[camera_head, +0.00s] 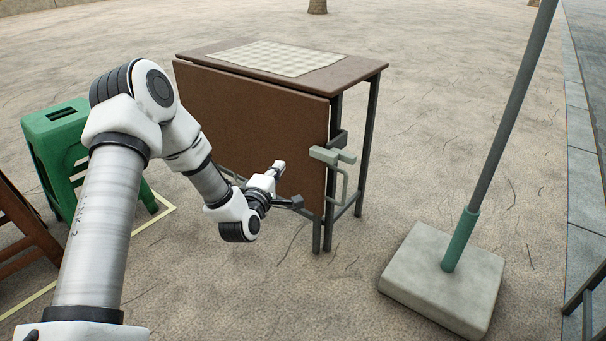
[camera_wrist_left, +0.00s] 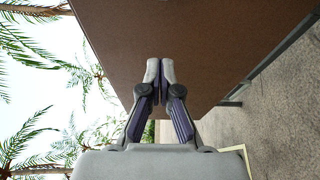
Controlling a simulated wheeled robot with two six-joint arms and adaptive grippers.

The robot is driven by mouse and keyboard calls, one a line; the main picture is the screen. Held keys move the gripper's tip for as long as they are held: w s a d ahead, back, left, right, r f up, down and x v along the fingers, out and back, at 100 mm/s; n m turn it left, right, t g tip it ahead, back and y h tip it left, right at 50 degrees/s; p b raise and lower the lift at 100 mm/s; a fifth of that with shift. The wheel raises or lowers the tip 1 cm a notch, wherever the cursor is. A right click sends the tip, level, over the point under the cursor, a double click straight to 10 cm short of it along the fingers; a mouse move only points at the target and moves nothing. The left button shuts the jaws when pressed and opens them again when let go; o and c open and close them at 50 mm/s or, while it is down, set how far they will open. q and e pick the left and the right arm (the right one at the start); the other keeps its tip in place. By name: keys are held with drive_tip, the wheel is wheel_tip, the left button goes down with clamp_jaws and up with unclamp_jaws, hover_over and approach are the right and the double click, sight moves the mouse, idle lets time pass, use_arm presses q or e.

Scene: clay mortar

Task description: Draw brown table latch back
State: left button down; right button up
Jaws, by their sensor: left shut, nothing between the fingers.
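The brown table (camera_head: 250,115) stands in the middle of the head view, with a brown panel hanging down its front side. A pale green latch (camera_head: 333,156) with a handle sits at the panel's right edge, by the table's dark leg. My left gripper (camera_head: 281,167) is in front of the panel, to the left of the latch and apart from it. In the left wrist view its two fingers (camera_wrist_left: 160,72) are together and empty, pointing at the brown panel (camera_wrist_left: 190,40). The latch does not show in the left wrist view. My right gripper is not in view.
A checked cloth (camera_head: 277,57) lies on the tabletop. A green stool (camera_head: 62,150) stands at the left, near a brown wooden piece (camera_head: 25,230). A pole in a concrete base (camera_head: 440,285) stands at the right. The ground between table and base is clear.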

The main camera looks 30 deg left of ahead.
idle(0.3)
use_arm(q)
drive_tip(key=b, duration=0.5)
approach(309, 145)
drive_tip(key=w+a, duration=0.4)
drive_tip(key=a, duration=0.1)
drive_tip(key=shift+w+a+f, duration=0.15)
drive_tip(key=shift+w+f, duration=0.05)
drive_tip(key=shift+w, duration=0.15)
drive_tip(key=d, duration=0.1)
drive_tip(key=d+b, duration=0.1)
drive_tip(key=d, duration=0.1)
drive_tip(key=shift+s+d+r+b, duration=0.1)
drive_tip(key=shift+d+r+b, duration=0.1)
drive_tip(key=shift+d+b, duration=0.1)
drive_tip(key=shift+s+d+r, duration=0.1)
drive_tip(key=shift+d, duration=0.05)
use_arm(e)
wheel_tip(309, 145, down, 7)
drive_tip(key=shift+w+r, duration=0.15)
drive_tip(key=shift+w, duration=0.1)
use_arm(q)
drive_tip(key=shift+d, duration=0.1)
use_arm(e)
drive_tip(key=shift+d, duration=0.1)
